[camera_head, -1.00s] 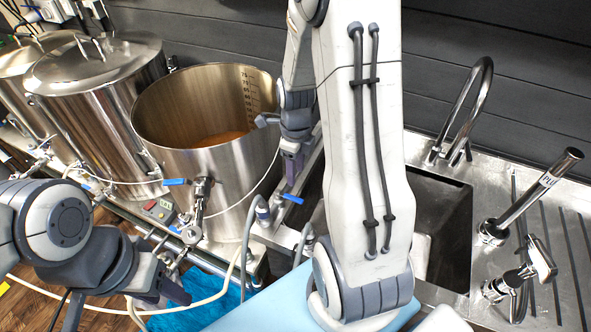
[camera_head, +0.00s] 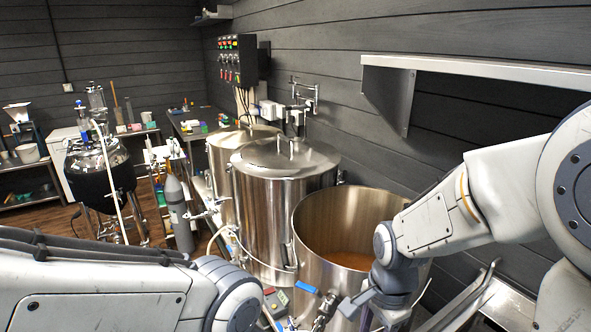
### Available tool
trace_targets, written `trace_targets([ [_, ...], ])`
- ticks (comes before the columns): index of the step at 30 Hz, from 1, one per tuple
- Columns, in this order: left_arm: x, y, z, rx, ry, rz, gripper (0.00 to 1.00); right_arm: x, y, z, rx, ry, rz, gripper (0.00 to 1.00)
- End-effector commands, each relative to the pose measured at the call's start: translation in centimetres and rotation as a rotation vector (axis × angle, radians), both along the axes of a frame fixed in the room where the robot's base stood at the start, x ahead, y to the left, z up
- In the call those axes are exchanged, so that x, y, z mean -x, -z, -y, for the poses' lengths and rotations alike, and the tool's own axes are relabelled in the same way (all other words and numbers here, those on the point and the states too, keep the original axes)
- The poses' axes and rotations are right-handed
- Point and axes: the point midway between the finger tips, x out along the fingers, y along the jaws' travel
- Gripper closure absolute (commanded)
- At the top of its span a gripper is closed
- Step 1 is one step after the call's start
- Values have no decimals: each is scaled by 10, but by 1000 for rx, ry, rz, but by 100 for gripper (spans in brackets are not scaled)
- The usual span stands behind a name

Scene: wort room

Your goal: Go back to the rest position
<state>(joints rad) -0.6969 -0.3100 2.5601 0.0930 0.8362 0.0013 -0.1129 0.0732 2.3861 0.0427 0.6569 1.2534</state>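My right arm comes in from the right, and its wrist is in front of the right side of the open steel kettle (camera_head: 313,230). My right gripper (camera_head: 388,316) points down at the bottom edge of the picture. Its fingertips are not clear, so I cannot tell whether it is open or shut. My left arm lies across the lower left; its gripper is out of view. The open kettle holds amber-brown liquid, partly hidden by my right arm.
Two lidded steel kettles (camera_head: 281,195) stand behind the open one. A grey gas cylinder (camera_head: 178,215) and a dark round vessel (camera_head: 88,174) stand to the left. A wall shelf (camera_head: 470,67) juts out above my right arm. Wooden floor shows at left.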

Motion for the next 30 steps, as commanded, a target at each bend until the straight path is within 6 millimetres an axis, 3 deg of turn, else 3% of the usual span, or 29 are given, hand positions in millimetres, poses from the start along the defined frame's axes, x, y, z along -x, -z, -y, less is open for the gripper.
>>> trace_targets([
  [1, 0, 1, 0, 0, 0, 0, 50, 13, -8, -21, -3, -214, 14, 49],
  [6, 0, 3, 0, 0, 0, 0, 50, 64, -28, -69, -9, -922, 43, 49],
  [9, 0, 4, 0, 0, 0, 0, 50, 92, -35, -85, -14, -1277, 62, 49],
  [13, 0, 4, 0, 0, 0, 0, 50, 119, -41, -96, -19, -1611, 80, 49],
  [18, 0, 4, 0, 0, 0, 0, 50, 134, -43, -100, -23, -1798, 90, 49],
  [30, 0, 4, 0, 0, 0, 0, 50, 134, -43, -100, -23, -1798, 90, 49],
])
